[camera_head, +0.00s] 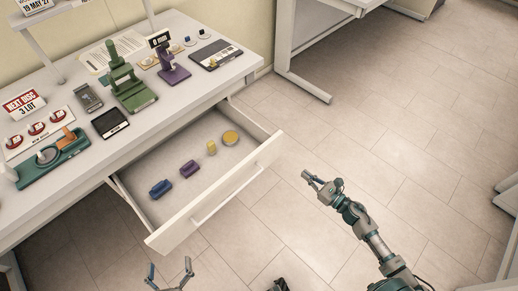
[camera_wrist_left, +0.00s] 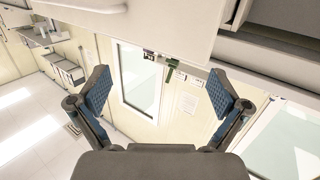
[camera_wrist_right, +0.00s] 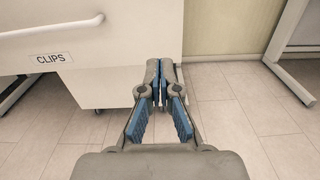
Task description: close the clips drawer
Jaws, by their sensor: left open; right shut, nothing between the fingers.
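The clips drawer (camera_head: 217,196) is pulled out of the white bench in the head view. It holds two blue and purple clips, a small yellow piece and a round yellow piece. Its front carries a white bar handle (camera_head: 228,195). In the right wrist view the drawer front (camera_wrist_right: 112,87) shows its CLIPS label (camera_wrist_right: 50,58) and handle (camera_wrist_right: 52,27). My right gripper (camera_head: 312,178) is shut and empty, to the right of the drawer front and apart from it. My left gripper (camera_head: 169,272) is open and empty, below the drawer front's near end in the picture.
Another table frame (camera_head: 300,55) stands at the back. The tiled floor right of the drawer is clear.

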